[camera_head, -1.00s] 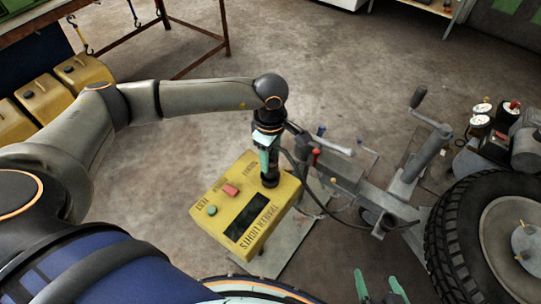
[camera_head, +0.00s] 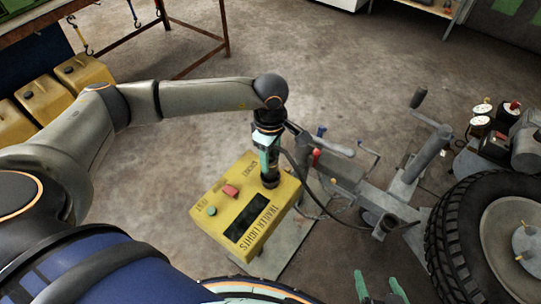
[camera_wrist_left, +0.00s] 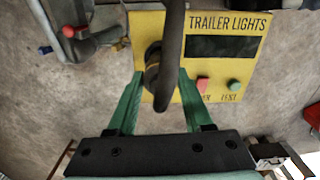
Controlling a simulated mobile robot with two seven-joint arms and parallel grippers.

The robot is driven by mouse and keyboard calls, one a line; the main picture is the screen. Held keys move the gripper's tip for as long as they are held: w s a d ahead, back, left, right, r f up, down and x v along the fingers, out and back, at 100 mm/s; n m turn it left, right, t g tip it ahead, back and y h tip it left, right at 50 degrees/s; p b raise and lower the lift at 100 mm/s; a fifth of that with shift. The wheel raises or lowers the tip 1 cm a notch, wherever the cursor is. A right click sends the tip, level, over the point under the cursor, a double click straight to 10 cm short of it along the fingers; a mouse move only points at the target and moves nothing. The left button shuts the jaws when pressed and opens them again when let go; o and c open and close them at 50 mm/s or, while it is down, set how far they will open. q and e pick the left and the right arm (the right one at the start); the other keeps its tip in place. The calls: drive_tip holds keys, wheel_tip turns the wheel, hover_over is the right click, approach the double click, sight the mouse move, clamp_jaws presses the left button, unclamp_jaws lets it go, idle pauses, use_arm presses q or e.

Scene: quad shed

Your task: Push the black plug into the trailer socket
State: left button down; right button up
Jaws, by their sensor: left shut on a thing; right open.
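The yellow trailer-lights box (camera_head: 217,222) stands below my left arm, with a dark display, a red button and a green button on its face. My left gripper (camera_head: 268,168) points down at the box's upper right corner and is shut on the black plug (camera_head: 270,181). In the left wrist view the green fingers (camera_wrist_left: 156,92) flank the plug (camera_wrist_left: 152,78), and its thick black cable runs over it. The plug's end is at the box face. The socket is hidden behind it, so I cannot tell how deep it sits. My right gripper (camera_head: 382,284) is open and empty at the bottom edge.
The trailer hitch with its crank and levers (camera_head: 410,170) stands right of the box, and the black cable loops between them. A large tyre (camera_head: 455,235) is at the right. Yellow canisters (camera_head: 80,72) stand at the far left.

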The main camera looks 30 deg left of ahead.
use_arm(q)
drive_tip(key=shift+f+b, duration=1.65)
drive_tip(key=shift+f, duration=0.2)
idle(0.7)
drive_tip(key=shift+c, duration=1.1)
unclamp_jaws()
drive_tip(key=shift+o, duration=0.2)
drive_tip(key=shift+o, duration=0.9)
